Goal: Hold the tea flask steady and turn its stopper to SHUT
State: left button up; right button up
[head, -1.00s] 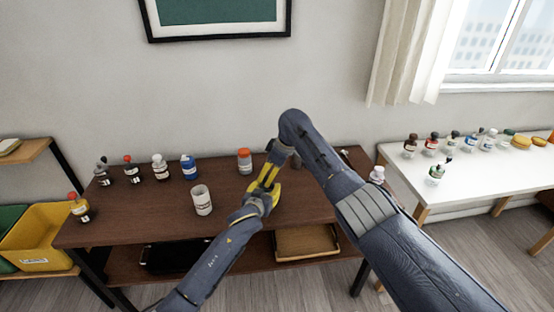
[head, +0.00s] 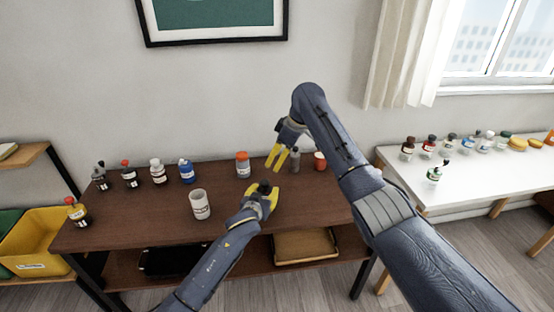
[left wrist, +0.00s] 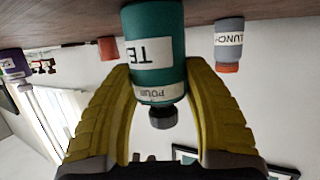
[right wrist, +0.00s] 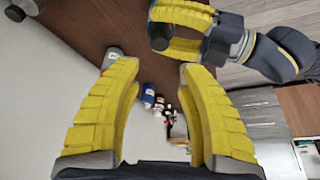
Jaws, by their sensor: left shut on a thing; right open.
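The tea flask (left wrist: 158,50) is teal with white labels, one starting "TE" and one reading "POUR" near its dark stopper (left wrist: 162,117). The left wrist view shows it upside down. My left gripper (head: 264,192) is shut around the flask's body on the brown table, hiding most of it in the head view. The dark stopper (head: 264,187) shows on top there and also in the right wrist view (right wrist: 158,38). My right gripper (head: 283,160) is open and empty, above and behind the flask, apart from the stopper. Where the stopper points is unclear.
A grey LUNCH flask with an orange lid (head: 243,165) stands behind left. A white cup (head: 200,205) stands left. A grey bottle (head: 294,160) and an orange-red container (head: 320,161) stand behind right. Several bottles line the table's left back. The front middle is clear.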

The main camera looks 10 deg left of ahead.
aim_at(265, 182)
jog(key=s+a+m+t+h, duration=0.2)
jog(key=s+m+t, duration=0.15)
jog(key=m, duration=0.65)
jog(key=shift+m, duration=0.3)
jog(key=x, duration=1.2)
jog(key=shift+s+f, duration=0.1)
jog(key=shift+f, duration=0.05)
jog(key=shift+c, duration=0.3)
